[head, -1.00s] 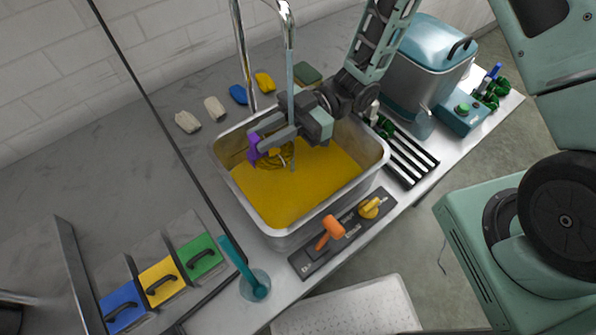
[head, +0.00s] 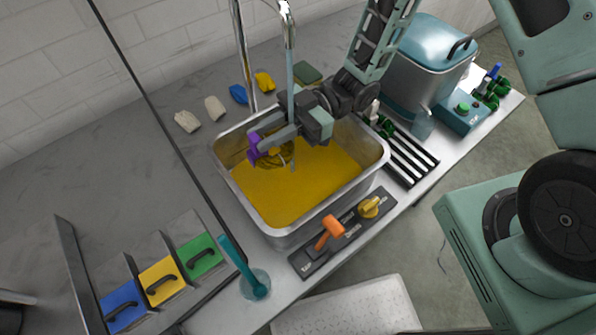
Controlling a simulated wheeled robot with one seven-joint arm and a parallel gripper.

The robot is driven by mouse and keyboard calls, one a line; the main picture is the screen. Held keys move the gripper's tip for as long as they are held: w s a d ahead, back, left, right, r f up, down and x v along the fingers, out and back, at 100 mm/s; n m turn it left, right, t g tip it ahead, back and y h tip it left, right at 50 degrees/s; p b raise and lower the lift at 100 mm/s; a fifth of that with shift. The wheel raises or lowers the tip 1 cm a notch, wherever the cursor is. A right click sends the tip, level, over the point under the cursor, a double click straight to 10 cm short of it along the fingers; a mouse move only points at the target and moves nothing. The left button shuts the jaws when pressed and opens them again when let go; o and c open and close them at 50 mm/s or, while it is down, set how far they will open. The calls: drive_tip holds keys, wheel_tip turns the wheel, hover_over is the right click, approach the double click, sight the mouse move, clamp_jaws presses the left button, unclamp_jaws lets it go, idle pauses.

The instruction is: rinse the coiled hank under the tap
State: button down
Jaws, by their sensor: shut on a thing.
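My gripper (head: 257,141) reaches in from the right over the steel basin (head: 222,168), its two grey fingers pointing left. It is shut on a purple piece (head: 253,155) at the coiled hank. The hank (head: 283,158) shows as dark yellow loops just below the fingers, partly hidden by them. The tap (head: 287,10) stands behind the basin, and a stream of water (head: 290,85) falls from its spout past the gripper. Yellow liquid (head: 300,190) fills the basin's lower part. I cannot tell whether the hank touches it.
An orange lever (head: 331,228) and a yellow knob (head: 370,207) sit on a panel in front of the basin. A lidded steel pot (head: 425,75) and a striped rack (head: 410,160) stand to the right. White, blue, yellow and green pieces lie behind. A teal-handled tool (head: 240,265) stands front left.

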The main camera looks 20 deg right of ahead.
sight(258, 136)
idle(0.3)
drive_tip(key=shift+r+p, duration=0.35)
drive_tip(key=shift+r, duration=0.05)
drive_tip(key=shift+a, duration=0.15)
drive_tip(key=shift+x, duration=1.4)
drive_tip(key=shift+r+p, duration=1.25)
drive_tip(key=shift+r, duration=0.6)
